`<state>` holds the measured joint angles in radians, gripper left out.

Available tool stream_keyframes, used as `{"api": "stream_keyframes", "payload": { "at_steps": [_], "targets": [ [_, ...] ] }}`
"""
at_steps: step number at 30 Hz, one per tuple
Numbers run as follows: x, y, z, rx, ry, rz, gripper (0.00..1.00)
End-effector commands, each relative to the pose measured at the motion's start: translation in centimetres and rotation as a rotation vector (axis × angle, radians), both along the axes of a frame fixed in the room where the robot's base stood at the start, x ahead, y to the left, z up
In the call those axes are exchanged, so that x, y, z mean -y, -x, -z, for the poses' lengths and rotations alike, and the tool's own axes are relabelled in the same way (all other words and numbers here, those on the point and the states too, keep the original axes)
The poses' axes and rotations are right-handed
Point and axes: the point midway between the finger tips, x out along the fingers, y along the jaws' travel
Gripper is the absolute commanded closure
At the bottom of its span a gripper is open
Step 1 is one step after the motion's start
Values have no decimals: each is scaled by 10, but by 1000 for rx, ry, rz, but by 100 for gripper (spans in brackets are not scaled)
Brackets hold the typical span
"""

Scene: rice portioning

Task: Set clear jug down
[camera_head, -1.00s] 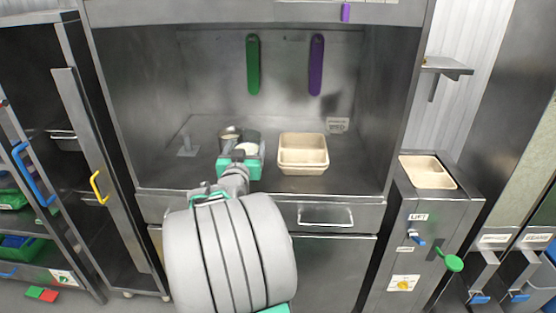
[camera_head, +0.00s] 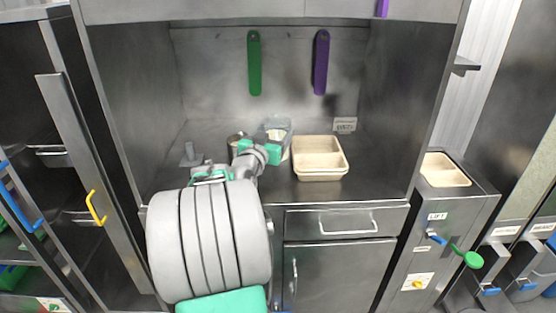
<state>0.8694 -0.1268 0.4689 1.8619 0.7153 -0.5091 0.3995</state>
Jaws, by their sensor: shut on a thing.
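The clear jug (camera_head: 281,126) shows behind and right of my gripper, over the metal counter in the alcove. Something whitish shows inside it. My gripper (camera_head: 279,152) is shut on the jug, with its fingers largely hidden by its green and grey wrist parts. The jug's base is hidden, so I cannot tell whether it touches the counter (camera_head: 330,190). A grey metal container (camera_head: 235,141) stands just left of the jug.
A cream divided tray (camera_head: 320,174) stands on the counter right of the jug, close to my gripper. A small label sign (camera_head: 345,125) is behind it. Another cream tray (camera_head: 444,172) sits in the lift unit at right. Green (camera_head: 254,65) and purple (camera_head: 321,65) strips are on the back wall.

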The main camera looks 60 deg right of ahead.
Motion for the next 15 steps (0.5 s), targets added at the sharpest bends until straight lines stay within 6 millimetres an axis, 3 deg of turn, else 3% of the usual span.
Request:
{"api": "stream_keyframes", "payload": {
  "at_steps": [3,15],
  "targets": [
    [2,5,30,-5,-6,10,96],
    [4,9,90,-2,-2,15,96]
  ]
}}
